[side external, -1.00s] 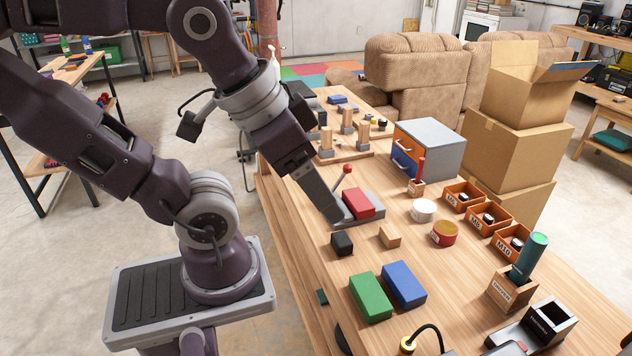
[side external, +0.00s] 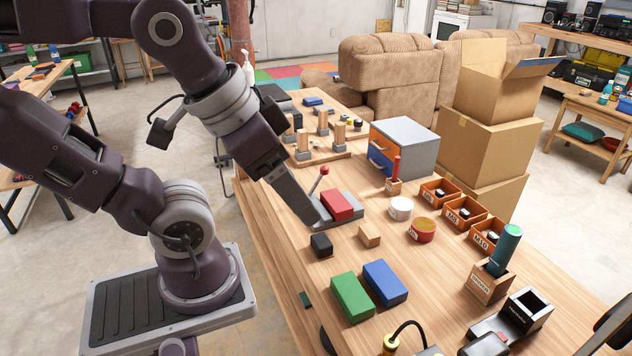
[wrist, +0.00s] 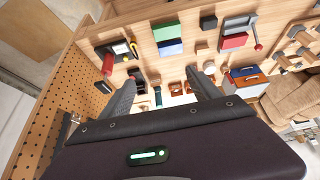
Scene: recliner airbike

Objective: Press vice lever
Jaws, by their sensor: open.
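The vice (side external: 350,215) stands on the wooden bench in the side view, with a grey base and a red block (side external: 337,205). Its lever is a thin rod tipped with a red ball (side external: 324,170), leaning up behind the block. In the wrist view the vice's red block (wrist: 234,41) and the lever's red ball (wrist: 258,47) lie at the upper right. My gripper (side external: 315,222) appears close to the left end of the vice in the side view; contact cannot be told. In the wrist view my gripper (wrist: 164,90) has its fingers spread, with nothing held between them.
A black cube (side external: 321,245), a wooden block (side external: 369,236), green (side external: 351,298) and blue (side external: 385,283) blocks lie in front of the vice. Round tins (side external: 421,230) and orange bins (side external: 438,192) stand to its right. A peg board (side external: 322,157) and drawer box (side external: 404,147) stand behind.

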